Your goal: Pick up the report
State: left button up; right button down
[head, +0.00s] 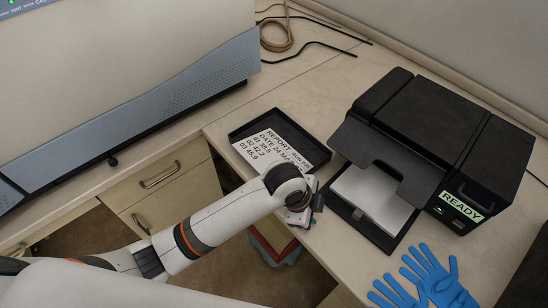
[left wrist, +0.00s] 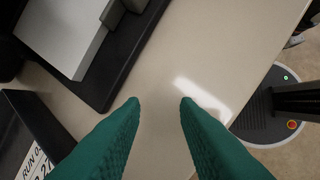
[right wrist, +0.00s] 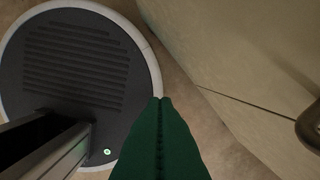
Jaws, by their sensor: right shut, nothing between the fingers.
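The report (head: 269,147) is a white printed sheet in a black tray at the middle of the counter. Its heading and date lines are readable, and its lower right part is hidden by my left arm. A corner of it shows at the lower left of the left wrist view (left wrist: 38,160). My left gripper (head: 303,214) is over the counter's front edge, between the report tray and the printer; its fingers (left wrist: 160,103) are apart with nothing between them. My right gripper (right wrist: 160,99) is shut and empty, low over the floor beside my base.
A black printer (head: 440,125) with a READY display and white paper (head: 372,197) in its tray stands to the right. Blue gloves (head: 428,278) lie at the front right. A large instrument (head: 110,70) fills the left. Cables (head: 305,45) lie at the back.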

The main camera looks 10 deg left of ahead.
pick_arm(q)
jog(key=a+r+m+t+y+b, duration=0.15)
jog(key=a+t+b, duration=0.85)
jog(key=a, duration=1.5)
jog(key=w+t+p, duration=0.1)
jog(key=w+p, duration=0.1)
jog(key=w, duration=0.1)
jog(key=w+d+f+t+p, duration=0.1)
jog(key=w+p, duration=0.1)
jog(key=w, duration=0.2)
jog(key=w+d+t+p, duration=0.1)
jog(key=w+p, duration=0.1)
jog(key=w, duration=0.2)
jog(key=shift+w+f+m, duration=0.25)
jog(key=shift+f+m, duration=0.1)
jog(key=shift+f, duration=0.05)
jog(key=shift+w+d+f, duration=0.15)
jog(key=shift+w, duration=0.25)
